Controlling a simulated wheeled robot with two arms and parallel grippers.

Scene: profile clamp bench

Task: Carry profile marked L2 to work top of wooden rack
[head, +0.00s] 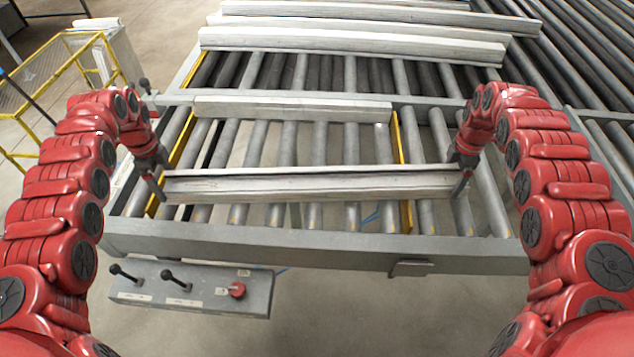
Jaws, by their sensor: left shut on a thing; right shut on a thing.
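A long pale grey profile (310,185) lies level, left to right, over the front part of the roller bench. Any L2 mark on it is too small to read. My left gripper (157,180) is shut on its left end. My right gripper (461,180) is shut on its right end. I cannot tell whether the profile rests on the rollers or hangs just above them. No wooden rack shows in this view.
A shorter profile (290,108) lies behind on the bench, with several longer profiles (350,43) further back. Yellow strips (402,165) cross the rollers. A control box (190,288) with levers and a red knob is mounted in front. A yellow railing (55,75) stands at left.

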